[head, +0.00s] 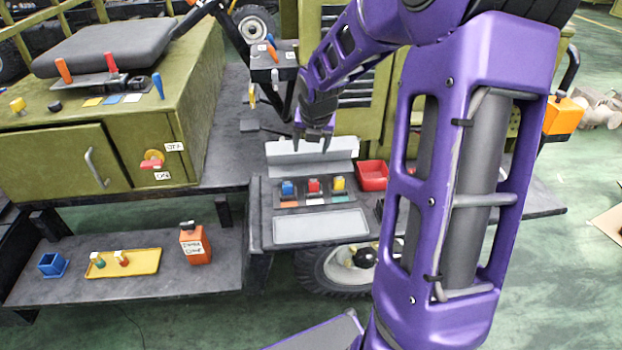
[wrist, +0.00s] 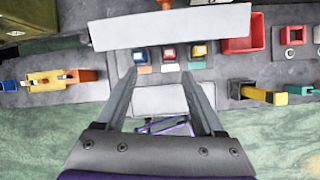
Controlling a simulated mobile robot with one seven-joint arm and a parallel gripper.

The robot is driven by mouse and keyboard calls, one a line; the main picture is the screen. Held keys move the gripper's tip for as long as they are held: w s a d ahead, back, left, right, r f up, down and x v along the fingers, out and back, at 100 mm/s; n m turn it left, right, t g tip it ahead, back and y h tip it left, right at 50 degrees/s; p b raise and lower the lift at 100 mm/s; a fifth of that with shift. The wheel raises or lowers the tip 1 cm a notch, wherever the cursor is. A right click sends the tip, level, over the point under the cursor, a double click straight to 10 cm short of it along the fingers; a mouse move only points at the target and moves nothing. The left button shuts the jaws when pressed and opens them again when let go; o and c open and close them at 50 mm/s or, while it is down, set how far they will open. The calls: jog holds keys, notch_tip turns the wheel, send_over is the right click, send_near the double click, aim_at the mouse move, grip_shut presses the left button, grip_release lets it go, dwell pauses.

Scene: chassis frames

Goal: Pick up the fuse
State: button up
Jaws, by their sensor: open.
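A blue fuse-like block (head: 288,188), a red one (head: 313,185) and a yellow one (head: 339,184) stand in a row in an open grey box (head: 265,215) on the bench. I cannot tell which is the task's fuse. In the wrist view, the blue block (wrist: 141,55), red block (wrist: 169,53) and yellow block (wrist: 198,50) show beyond the fingertips. Coloured labels lie in front of them. My gripper (head: 312,146) is open and empty, above and behind the row, near the raised lid (head: 312,152). Its spread fingers also show in the wrist view (wrist: 158,77).
A red bin (head: 372,176) stands right of the box. On the lower shelf are a yellow tray (head: 145,262) with small pieces, a blue cup (head: 53,264) and an orange bottle (head: 195,245). An olive cabinet (head: 60,160) stands left. My arm hides part of the right side.

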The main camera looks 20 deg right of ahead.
jog(key=d+n, duration=0.1)
jog(key=n, duration=0.1)
jog(key=b, duration=0.5)
send_near(314, 180)
jog(key=shift+g, duration=0.4)
jog(key=x, duration=1)
jog(key=shift+w, duration=0.35)
jog(key=shift+c, duration=0.3)
grip_shut()
